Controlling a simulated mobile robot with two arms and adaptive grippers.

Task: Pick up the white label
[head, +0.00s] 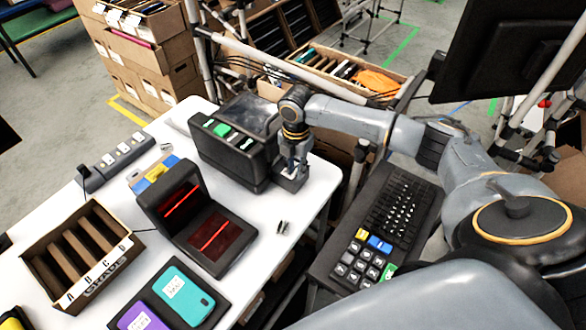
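My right gripper (292,174) points down at the right front end of the black label printer (228,148), close against its side. Its fingers are small and dark here, and I cannot tell whether they are open or shut. No separate white label is clearly visible at the printer; the gripper may hide one. A small white label (174,286) lies on the teal phone (190,302). Another white label (140,322) lies on the purple phone at the bottom edge. My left gripper is not in view.
A black scanner (184,216) with red-lit windows stands mid-table. A cardboard box with lettered slots (85,262) is at the left. A black keyboard (398,215) is at the right. Small metal pieces (283,228) lie on the white table (262,262). Cartons stand behind.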

